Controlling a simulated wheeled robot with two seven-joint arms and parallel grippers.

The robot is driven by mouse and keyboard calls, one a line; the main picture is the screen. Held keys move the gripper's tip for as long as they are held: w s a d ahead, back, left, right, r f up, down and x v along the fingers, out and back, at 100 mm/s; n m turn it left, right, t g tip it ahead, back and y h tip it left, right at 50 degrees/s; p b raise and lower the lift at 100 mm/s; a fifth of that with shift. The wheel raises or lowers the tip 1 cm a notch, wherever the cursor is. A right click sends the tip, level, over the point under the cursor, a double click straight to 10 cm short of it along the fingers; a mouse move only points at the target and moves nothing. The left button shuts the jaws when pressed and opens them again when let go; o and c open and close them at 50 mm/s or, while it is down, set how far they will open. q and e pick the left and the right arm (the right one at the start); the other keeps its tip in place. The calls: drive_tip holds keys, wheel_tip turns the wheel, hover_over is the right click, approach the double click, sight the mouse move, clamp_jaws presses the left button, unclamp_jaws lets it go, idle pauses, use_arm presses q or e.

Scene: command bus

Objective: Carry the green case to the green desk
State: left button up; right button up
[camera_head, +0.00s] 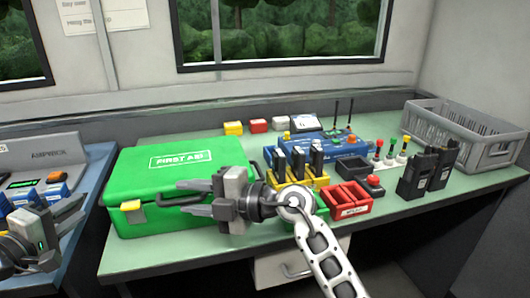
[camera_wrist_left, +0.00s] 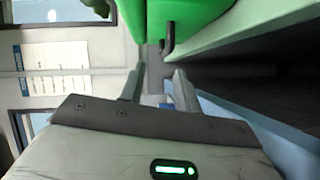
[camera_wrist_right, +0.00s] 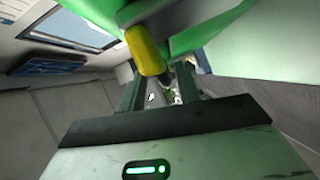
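The green case (camera_head: 135,170), marked FIRST AID, lies on the left part of the green desk (camera_head: 360,232). Its black handle (camera_head: 170,202) and a yellow latch (camera_head: 131,206) are on the front side. My right gripper (camera_head: 188,198) is open at the case's front, its fingers above and below the handle's right end. Whether they touch it is unclear. The right wrist view shows a yellow latch (camera_wrist_right: 145,50) close to the fingers. My left gripper (camera_head: 82,212) is open, left of the case and apart from it. The left wrist view shows the handle (camera_wrist_left: 169,38) beyond its fingertips.
A blue table (camera_head: 85,195) with a grey unit (camera_head: 40,155) stands at the left. Right of the case are radios in a yellow charger (camera_head: 318,181), red bins (camera_head: 350,203), a blue device (camera_head: 345,147) and a grey crate (camera_head: 440,122). A drawer (camera_head: 300,265) hangs below the desk.

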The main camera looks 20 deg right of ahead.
drive_tip(key=shift+d, duration=0.1)
use_arm(q)
drive_tip(key=v, duration=0.2)
drive_tip(key=shift+s+a, duration=0.15)
drive_tip(key=shift+s, duration=0.1)
use_arm(e)
drive_tip(key=v, duration=1.2)
